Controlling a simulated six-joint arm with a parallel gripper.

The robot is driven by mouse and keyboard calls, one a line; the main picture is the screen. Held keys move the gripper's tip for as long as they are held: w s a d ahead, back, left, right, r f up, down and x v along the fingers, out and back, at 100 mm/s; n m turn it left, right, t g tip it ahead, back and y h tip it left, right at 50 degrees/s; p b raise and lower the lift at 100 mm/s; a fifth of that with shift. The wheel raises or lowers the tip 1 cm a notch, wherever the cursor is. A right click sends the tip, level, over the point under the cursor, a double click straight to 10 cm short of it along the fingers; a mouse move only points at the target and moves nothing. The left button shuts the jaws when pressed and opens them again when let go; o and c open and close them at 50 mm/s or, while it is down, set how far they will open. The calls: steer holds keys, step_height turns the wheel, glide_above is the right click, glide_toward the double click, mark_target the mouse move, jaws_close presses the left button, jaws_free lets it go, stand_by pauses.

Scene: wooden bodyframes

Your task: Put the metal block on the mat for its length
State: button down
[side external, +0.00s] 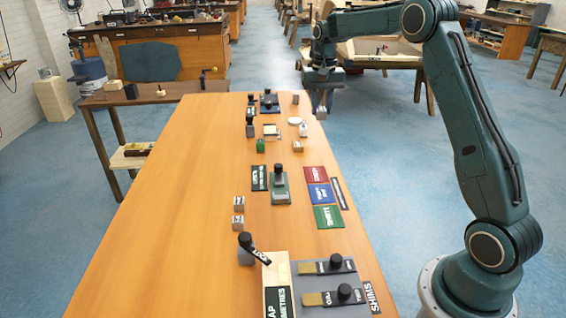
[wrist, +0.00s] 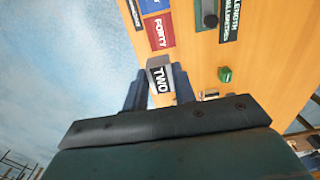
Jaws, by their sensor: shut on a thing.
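My gripper (side external: 320,95) is shut on a grey metal block (wrist: 160,84), held in the air beyond the right edge of the table in the side external view. The block has a dark label reading TWO in the wrist view, and it also shows below the fingers in the side external view (side external: 321,113). Three mats lie in a column on the table's right side: red (side external: 316,174), blue (side external: 320,195) and green (side external: 327,217). The red mat reads FORTY in the wrist view (wrist: 159,32). The blue mat's wording is not clear.
A grey-green device (side external: 280,190) stands left of the mats beside a black length sign (side external: 259,178). A small green object (side external: 260,145) and a white round piece (side external: 295,121) lie farther back. A lever (side external: 248,244) and a slotted fixture (side external: 330,290) stand in front. The table's left half is clear.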

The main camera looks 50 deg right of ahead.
step_height(320, 180, down, 16)
steer(key=shift+r, duration=0.1)
stand_by(0.5)
steer(key=shift+f, duration=2.1)
steer(key=shift+f, duration=0.15)
steer(key=c, duration=1.1)
jaws_free()
steer(key=shift+c, duration=0.2)
step_height(320, 180, up, 12)
